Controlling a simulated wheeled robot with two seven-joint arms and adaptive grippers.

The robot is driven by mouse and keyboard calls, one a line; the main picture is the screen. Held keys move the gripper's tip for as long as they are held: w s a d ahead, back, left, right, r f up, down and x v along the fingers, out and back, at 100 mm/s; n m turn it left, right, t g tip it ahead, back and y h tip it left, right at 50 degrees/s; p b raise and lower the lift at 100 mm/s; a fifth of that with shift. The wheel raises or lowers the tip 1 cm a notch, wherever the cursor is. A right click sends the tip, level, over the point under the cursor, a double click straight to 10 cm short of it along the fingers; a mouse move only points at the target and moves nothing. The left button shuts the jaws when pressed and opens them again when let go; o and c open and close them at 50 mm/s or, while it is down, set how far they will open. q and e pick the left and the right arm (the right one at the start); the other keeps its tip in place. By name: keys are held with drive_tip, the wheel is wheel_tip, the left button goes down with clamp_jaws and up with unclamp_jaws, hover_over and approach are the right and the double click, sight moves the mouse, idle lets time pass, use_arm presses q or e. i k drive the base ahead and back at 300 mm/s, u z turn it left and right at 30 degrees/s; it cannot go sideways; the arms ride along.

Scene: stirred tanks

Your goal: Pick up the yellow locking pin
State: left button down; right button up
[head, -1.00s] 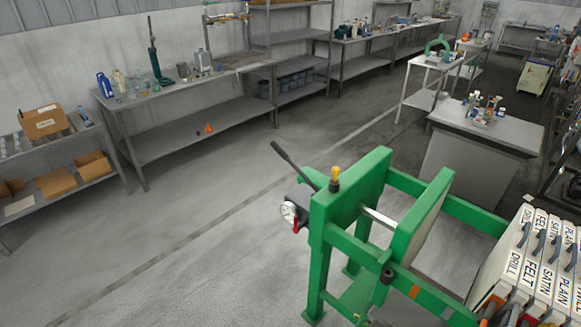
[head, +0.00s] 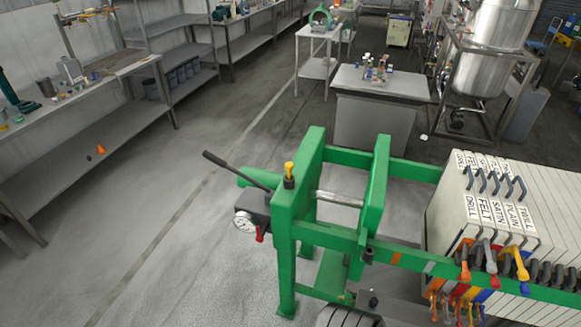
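The yellow locking pin (head: 289,169) stands upright in a dark collar on top of the green end post of the filter press frame (head: 285,230). A dark lever handle (head: 236,170) and a round white gauge (head: 244,222) are just left of it, with a small red handle (head: 260,234) below. Neither of my grippers shows in the head view. Nothing touches the pin.
White filter plates (head: 500,225) labelled DRILL, FELT, SATIN and PLAIN fill the frame's right side, with coloured taps below. A grey bench (head: 380,85) and steel tanks (head: 485,60) stand behind. The floor (head: 160,260) left of the press is clear.

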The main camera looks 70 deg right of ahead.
sight(289, 165)
drive_tip(key=z, duration=0.65)
drive_tip(key=i, duration=0.75)
drive_tip(key=z, duration=0.85)
